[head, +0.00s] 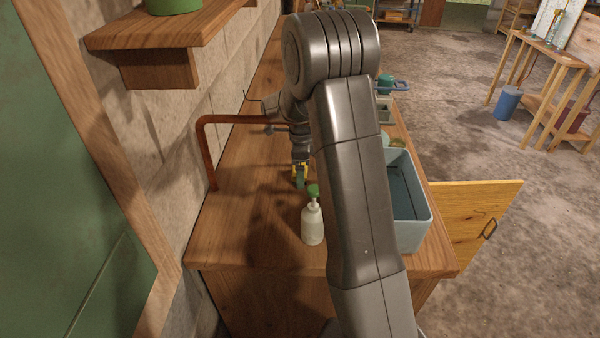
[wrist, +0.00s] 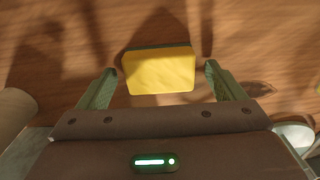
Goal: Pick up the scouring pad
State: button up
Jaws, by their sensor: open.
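The scouring pad (wrist: 160,72) is a yellow block with a dark green edge along its far side. It lies flat on the wooden counter in the wrist view. My gripper (wrist: 160,68) is open, with one green finger on the left and one on the right of the pad. Gaps show between the fingers and the pad, and its near part lies between the fingertips. In the head view, my gripper (head: 300,176) points down at the counter, with small bits of yellow showing there. My arm hides part of the counter.
A pale bottle with a green top (head: 312,224) stands close by on the near side. A grey-blue basin (head: 408,235) is to the right. A copper pipe (head: 204,150) rises at the left wall. A yellow door (head: 470,215) stands open on the right.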

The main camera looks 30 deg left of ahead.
jog(key=shift+c, duration=0.2)
jog(key=c, duration=1)
jog(key=shift+r, duration=0.15)
jog(key=shift+r, duration=0.65)
jog(key=shift+s+a+r+b, duration=0.15)
jog(key=shift+r+b, duration=0.1)
jog(key=shift+r, duration=0.25)
jog(key=shift+s+r+b, duration=0.15)
jog(key=shift+r+b, duration=0.1)
jog(key=shift+r, duration=0.2)
jog(key=s+a+b, duration=0.1)
jog(key=s+a, duration=0.1)
jog(key=s, duration=0.3)
jog(key=s+a, duration=0.2)
jog(key=s, duration=0.4)
jog(key=s+a+b, duration=0.1)
jog(key=s+a, duration=0.1)
jog(key=s, duration=0.3)
jog(key=shift+s+b, duration=0.15)
jog(key=shift+b, duration=0.2)
